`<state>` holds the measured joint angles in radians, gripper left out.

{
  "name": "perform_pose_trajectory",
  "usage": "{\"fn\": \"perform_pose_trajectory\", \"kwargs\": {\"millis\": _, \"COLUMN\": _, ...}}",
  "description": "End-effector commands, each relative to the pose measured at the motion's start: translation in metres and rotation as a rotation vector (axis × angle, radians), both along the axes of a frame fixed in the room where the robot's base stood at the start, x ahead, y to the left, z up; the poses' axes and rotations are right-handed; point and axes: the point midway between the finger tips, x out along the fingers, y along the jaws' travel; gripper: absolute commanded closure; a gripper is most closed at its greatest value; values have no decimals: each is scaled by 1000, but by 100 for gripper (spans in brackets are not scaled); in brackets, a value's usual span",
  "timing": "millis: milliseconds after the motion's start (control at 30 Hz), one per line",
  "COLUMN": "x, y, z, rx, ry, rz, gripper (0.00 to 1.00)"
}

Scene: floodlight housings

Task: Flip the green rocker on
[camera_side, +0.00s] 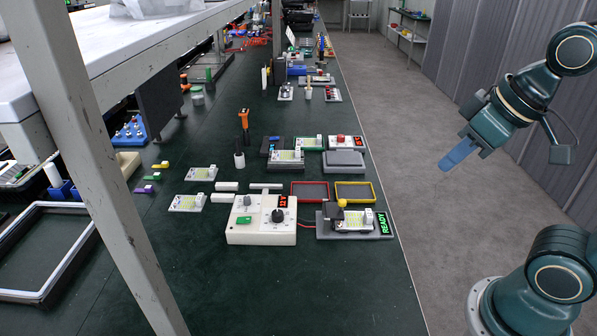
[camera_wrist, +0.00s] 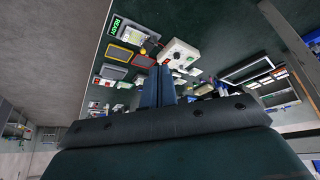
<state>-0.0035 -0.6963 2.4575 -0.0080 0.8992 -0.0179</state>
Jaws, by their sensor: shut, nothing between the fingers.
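The green rocker (camera_side: 243,220) sits on the top of a cream control box (camera_side: 262,236) at the front middle of the dark green bench. The box also has a black round knob (camera_side: 278,216) and a small display with red characters. Which way the rocker is tilted is too small to tell. The box shows in the wrist view (camera_wrist: 179,53) beyond the fingertips. My gripper (camera_side: 446,168) has blue fingers, is shut and empty, and hangs in the air to the right of the bench, well away from the box. Its fingers also show in the wrist view (camera_wrist: 158,72).
A grey station with a READY sign (camera_side: 383,223) stands right of the box. Red (camera_side: 310,192) and yellow (camera_side: 355,192) frames lie behind it, with several small modules farther back. A grey post (camera_side: 95,150) stands at the left. The bench's front right is clear.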

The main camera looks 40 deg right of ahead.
Motion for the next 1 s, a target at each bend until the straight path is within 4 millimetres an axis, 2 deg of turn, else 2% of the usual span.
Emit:
{"fn": "perform_pose_trajectory", "kwargs": {"millis": 533, "x": 83, "y": 14, "z": 24, "rx": -32, "ry": 57, "rz": 148, "gripper": 100}}
{"fn": "perform_pose_trajectory", "kwargs": {"millis": 1000, "x": 165, "y": 30, "z": 20, "rx": -55, "ry": 105, "rz": 290, "gripper": 100}}
